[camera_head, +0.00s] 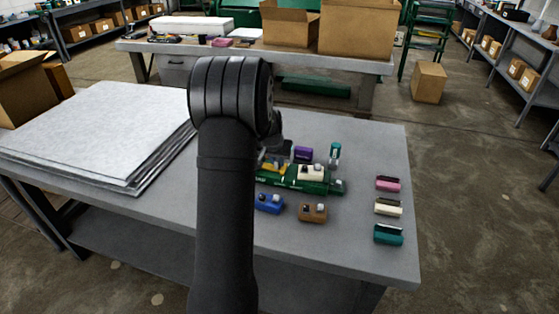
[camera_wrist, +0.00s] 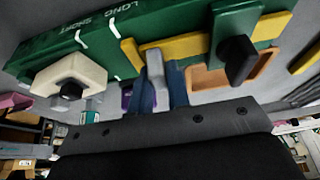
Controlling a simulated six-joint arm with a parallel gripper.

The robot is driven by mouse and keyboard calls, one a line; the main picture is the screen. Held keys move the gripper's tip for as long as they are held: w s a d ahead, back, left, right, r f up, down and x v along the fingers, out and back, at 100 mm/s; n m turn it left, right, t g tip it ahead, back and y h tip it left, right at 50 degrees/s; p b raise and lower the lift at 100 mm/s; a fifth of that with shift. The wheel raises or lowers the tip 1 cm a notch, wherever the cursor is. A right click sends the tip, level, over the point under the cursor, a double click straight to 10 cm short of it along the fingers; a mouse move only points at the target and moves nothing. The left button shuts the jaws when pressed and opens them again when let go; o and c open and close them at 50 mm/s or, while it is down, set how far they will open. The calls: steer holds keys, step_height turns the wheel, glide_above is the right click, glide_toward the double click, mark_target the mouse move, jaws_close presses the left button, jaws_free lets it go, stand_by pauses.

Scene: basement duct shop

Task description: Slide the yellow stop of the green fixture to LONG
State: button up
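The green fixture (camera_head: 315,186) lies on the grey table; the wrist view shows its top (camera_wrist: 155,27) with the words LONG and SHORT and white marks. The yellow stop (camera_wrist: 185,47) sits on the fixture, on the side of LONG away from SHORT. A grey upright tab (camera_wrist: 157,78) shows at the stop. My gripper (camera_wrist: 160,88) has its blue fingers on either side of this tab, with no clear gap visible; I cannot tell whether they press on it. In the head view my arm partly hides the stop (camera_head: 275,168).
A cream block (camera_head: 311,172) sits on the fixture's right part. A purple block (camera_head: 303,154) is behind it; blue (camera_head: 269,203) and brown (camera_head: 313,212) blocks are in front. Pink, cream and teal blocks (camera_head: 388,234) line the right. Stacked sheets (camera_head: 95,135) cover the table's left.

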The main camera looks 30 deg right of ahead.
steer(key=shift+o, duration=0.6)
steer(key=shift+w+a, duration=0.2)
steer(key=shift+s+d, duration=0.1)
steer(key=shift+s+r, duration=0.1)
steer(key=shift+r, duration=0.2)
steer(key=v, duration=1.6)
steer(key=shift+a+r, duration=0.2)
steer(key=shift+r, duration=0.15)
steer(key=x, duration=1.7)
steer(key=shift+f, duration=0.2)
steer(key=shift+s, duration=0.1)
